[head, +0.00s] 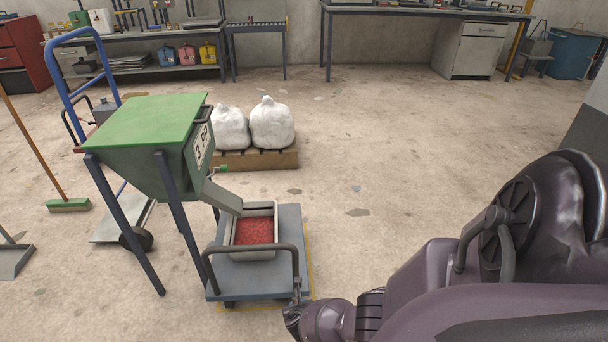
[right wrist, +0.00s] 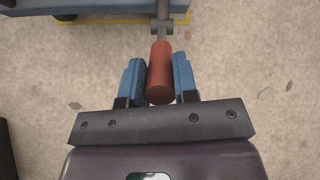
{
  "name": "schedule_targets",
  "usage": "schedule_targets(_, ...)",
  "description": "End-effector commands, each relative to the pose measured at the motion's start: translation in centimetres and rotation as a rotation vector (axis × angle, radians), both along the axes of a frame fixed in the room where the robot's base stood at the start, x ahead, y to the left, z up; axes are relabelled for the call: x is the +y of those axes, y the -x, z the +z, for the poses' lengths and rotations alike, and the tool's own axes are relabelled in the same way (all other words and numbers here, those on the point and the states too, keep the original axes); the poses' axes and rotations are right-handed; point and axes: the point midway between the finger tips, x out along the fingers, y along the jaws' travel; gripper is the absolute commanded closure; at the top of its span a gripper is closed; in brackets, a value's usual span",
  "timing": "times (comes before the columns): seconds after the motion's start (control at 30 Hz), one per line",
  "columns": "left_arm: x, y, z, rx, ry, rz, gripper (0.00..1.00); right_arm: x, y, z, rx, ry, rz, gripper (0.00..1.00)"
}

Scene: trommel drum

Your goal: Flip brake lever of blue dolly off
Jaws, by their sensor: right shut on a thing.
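The blue dolly (head: 283,270) is a low blue-grey platform with a dark push handle, standing in front of the green hopper. Its edge shows at the top of the right wrist view (right wrist: 110,6). The brake lever (right wrist: 160,75) has a red cylindrical grip on a grey rod that runs up toward the dolly's edge. My right gripper (right wrist: 158,64) is shut on the red grip, one blue finger on each side. In the head view my right gripper (head: 296,307) is at the dolly's near right corner, and the red grip is hidden there. My left gripper is not in view.
A white bin (head: 237,238) of red granules sits on the dolly under the chute of the green hopper (head: 145,125). Two white sacks lie on a pallet (head: 255,159) behind. A blue hand truck (head: 72,85) and a broom (head: 68,205) stand left. Floor to the right is open.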

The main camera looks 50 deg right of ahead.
Motion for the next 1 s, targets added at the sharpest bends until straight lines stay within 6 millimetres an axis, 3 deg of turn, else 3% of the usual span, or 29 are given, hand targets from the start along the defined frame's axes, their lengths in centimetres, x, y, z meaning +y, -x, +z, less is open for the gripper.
schedule_targets(0.03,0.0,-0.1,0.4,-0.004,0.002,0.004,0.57,-0.4,-0.7,0.9,0.006,-0.011,-0.002,1.0)
schedule_targets(1.0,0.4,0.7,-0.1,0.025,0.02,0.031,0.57,-2.0,-1.5,1.5,0.149,-0.178,-0.001,1.0)
